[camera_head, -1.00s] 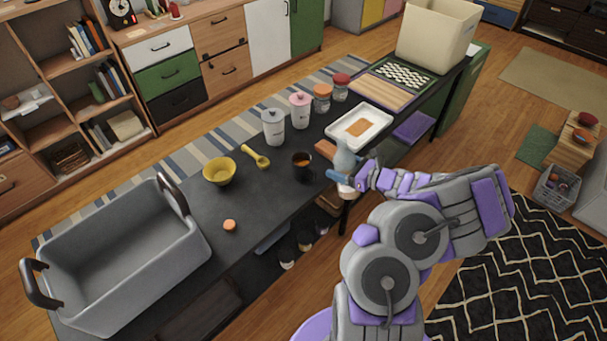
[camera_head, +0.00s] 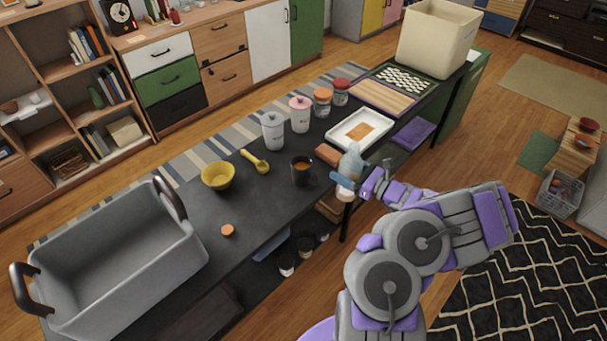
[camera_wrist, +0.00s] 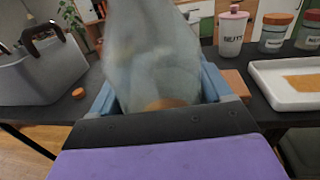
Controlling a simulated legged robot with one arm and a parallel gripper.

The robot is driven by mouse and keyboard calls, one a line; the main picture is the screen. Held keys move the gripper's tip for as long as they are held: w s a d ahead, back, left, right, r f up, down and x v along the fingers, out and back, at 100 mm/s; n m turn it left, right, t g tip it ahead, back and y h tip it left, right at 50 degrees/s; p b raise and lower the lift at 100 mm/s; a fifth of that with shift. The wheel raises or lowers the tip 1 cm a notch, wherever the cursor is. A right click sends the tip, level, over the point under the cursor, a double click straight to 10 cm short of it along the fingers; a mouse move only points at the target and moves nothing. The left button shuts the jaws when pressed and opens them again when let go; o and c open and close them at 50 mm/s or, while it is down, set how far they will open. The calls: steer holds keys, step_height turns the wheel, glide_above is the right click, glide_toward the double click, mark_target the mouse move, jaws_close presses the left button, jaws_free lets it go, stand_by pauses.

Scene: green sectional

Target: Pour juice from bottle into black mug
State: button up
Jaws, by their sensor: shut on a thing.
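The black mug (camera_head: 302,171) stands upright on the dark table, with something orange-brown inside. My gripper (camera_head: 355,182) is shut on a pale, translucent bottle (camera_head: 350,162) at the table's near edge, right of the mug and apart from it. In the wrist view the bottle (camera_wrist: 150,45) fills the middle between the blue fingers of my gripper (camera_wrist: 160,90). A little orange shows low in it. Its mouth is not clear, and I cannot tell its exact tilt. The mug is not visible in the wrist view.
An orange cap (camera_head: 228,230) and a yellow bowl (camera_head: 218,175) lie left of the mug, with a yellow scoop (camera_head: 255,162) behind. Lidded canisters (camera_head: 273,131) line the back. A white tray (camera_head: 345,140) is behind the bottle. A grey bin (camera_head: 190,262) fills the left end.

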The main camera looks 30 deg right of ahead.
mark_target(348, 160)
steer(key=shift+r+p, duration=1.6)
steer(key=shift+r, duration=0.5)
steer(key=w+a+r+n+g+y, duration=0.1)
steer(key=w+a+r+y, duration=0.1)
steer(key=a, duration=0.7)
steer(key=w+a+r+n+g+y, duration=0.2)
steer(key=a+r, duration=0.1)
steer(key=a, duration=0.5)
steer(key=w+a+r+n+g+y, duration=0.2)
steer(key=a, duration=0.7)
steer(key=shift+w+a+r, duration=0.3)
steer(key=shift+w+a, duration=0.05)
steer(key=shift+w, duration=0.05)
